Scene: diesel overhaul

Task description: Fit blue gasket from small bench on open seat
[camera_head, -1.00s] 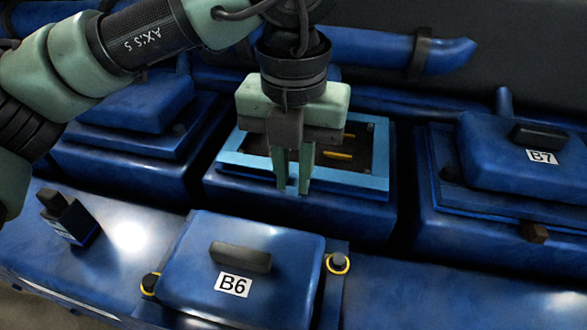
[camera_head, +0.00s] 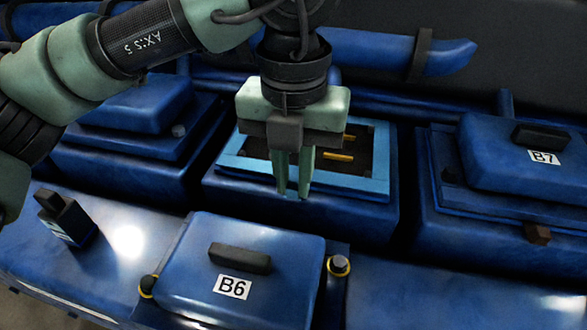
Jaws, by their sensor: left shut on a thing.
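The light-blue rectangular gasket (camera_head: 350,184) lies around the opening of the open seat (camera_head: 345,213), on the middle blue housing. It looks flat and roughly lined up with the housing's edges; I cannot tell whether it touches all round. My left gripper (camera_head: 292,192) points straight down, its fingers shut on the front edge of the gasket. The fingers and wrist hide part of the gasket's front and back edges. My right gripper is out of view.
The cover marked B6 (camera_head: 250,258) lies in front, with bolts beside it. The cover marked B7 (camera_head: 530,160) is on the right housing, and another covered housing (camera_head: 140,105) is on the left. A small dark-handled block (camera_head: 66,220) stands at front left. Pipes (camera_head: 375,50) run behind.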

